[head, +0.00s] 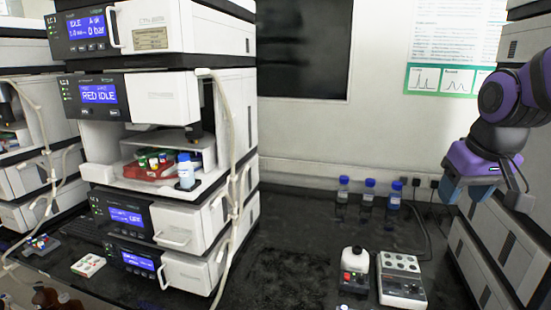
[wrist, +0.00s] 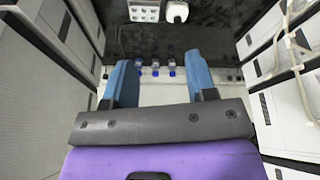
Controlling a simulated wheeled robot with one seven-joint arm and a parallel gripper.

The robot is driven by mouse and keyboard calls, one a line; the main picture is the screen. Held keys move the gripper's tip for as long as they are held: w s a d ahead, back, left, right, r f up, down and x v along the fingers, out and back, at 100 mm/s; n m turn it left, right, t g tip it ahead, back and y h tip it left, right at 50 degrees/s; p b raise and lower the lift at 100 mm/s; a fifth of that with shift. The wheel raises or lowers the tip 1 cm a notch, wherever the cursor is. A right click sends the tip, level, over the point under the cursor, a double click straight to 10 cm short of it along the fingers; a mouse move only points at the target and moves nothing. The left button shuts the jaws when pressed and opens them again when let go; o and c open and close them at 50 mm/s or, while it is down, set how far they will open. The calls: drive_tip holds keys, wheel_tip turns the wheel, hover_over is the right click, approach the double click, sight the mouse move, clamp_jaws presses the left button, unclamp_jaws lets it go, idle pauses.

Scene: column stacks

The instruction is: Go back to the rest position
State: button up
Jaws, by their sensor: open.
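My gripper (head: 484,180) hangs at the right side of the head view, in front of the right-hand instrument stack and well above the bench. In the wrist view its two blue fingers (wrist: 158,82) stand wide apart with nothing between them, so it is open and empty. My purple and dark arm comes in from the right edge of the head view.
An instrument stack (head: 220,130) with a red rack (head: 147,170) and blue-capped bottle (head: 186,172) stands left. Three blue-capped bottles (head: 369,192) stand at the back wall. A white device (head: 401,279) and a smaller unit (head: 354,268) sit in front. The bench (head: 280,240) centre is clear.

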drive_tip(key=s+a+r, duration=0.1)
drive_tip(key=s, duration=0.5)
drive_tip(key=s+a+r+t, duration=0.1)
drive_tip(key=s, duration=0.6)
drive_tip(key=shift+s+a+r, duration=0.2)
drive_tip(key=shift+a+r, duration=0.05)
drive_tip(key=shift+a, duration=0.05)
